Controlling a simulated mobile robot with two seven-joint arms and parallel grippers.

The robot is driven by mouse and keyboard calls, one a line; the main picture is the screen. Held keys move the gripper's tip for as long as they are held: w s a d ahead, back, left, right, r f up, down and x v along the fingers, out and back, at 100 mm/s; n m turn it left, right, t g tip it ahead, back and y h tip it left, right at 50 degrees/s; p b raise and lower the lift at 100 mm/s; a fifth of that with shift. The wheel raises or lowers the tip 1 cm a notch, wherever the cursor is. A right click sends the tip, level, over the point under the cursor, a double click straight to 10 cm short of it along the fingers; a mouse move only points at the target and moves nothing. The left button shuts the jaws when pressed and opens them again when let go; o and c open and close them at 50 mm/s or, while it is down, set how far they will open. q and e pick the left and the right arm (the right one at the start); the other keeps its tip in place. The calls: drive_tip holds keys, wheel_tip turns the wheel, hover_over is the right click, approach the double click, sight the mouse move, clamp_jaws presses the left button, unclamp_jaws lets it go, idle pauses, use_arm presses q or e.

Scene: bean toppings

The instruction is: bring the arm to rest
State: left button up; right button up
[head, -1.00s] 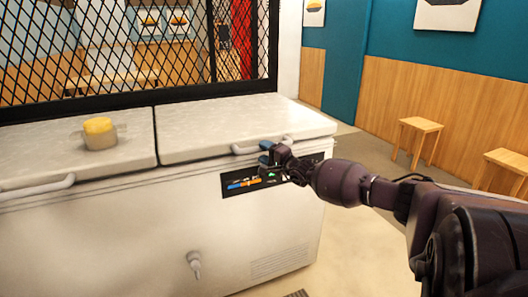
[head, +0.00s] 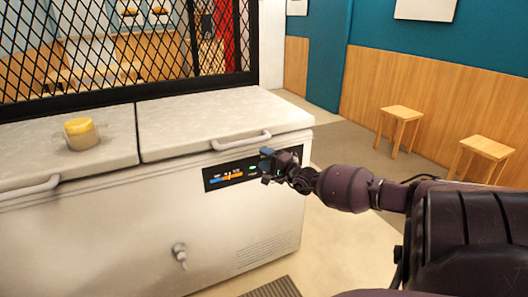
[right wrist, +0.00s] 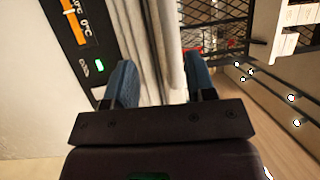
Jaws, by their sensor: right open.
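My right gripper (head: 268,164) is in front of the right end of the white chest freezer (head: 120,240), near its dark control panel (head: 225,175). In the right wrist view its two blue fingers (right wrist: 160,82) stand apart with nothing held between them. The freezer's pale side edge shows beyond and between the fingers. The control panel (right wrist: 72,40) lies to the left of them, with a lit green switch and an orange display. Whether the fingers touch the freezer is not clear. My left gripper is not in view.
Both freezer lids are down, each with a handle, the right one (head: 241,140) above the panel. A pot with yellow contents (head: 80,135) stands on the left lid. Wooden stools (head: 400,113) stand by the right wall. A black mesh screen (head: 120,50) rises behind the freezer.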

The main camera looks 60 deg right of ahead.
idle(0.5)
